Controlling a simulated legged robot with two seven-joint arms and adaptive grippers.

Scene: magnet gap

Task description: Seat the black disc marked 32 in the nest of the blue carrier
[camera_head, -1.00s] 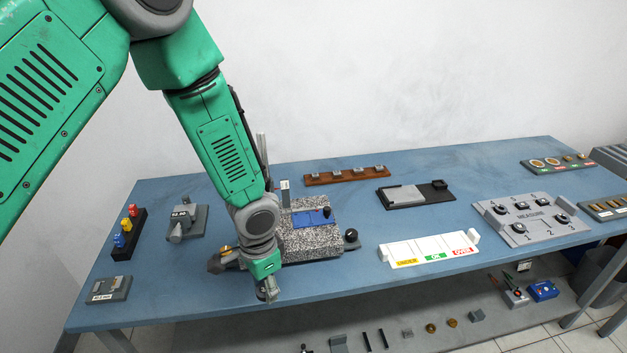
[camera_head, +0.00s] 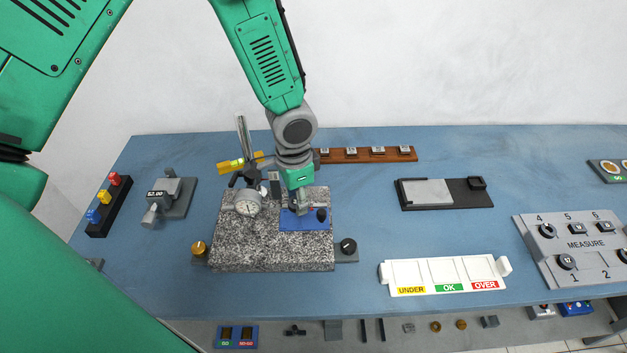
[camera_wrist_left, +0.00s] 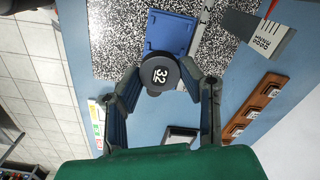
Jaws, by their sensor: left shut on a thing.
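The black disc marked 32 (camera_wrist_left: 160,72) sits between the fingertips of my left gripper (camera_wrist_left: 158,80), which is shut on it with the number facing the wrist camera. Whether the disc touches the carrier cannot be told. The nest is not clearly seen. My right gripper is not in view.
The carrier lies on a speckled granite plate (camera_head: 270,252). A dial gauge (camera_head: 247,203) on a stand is close left of my gripper.

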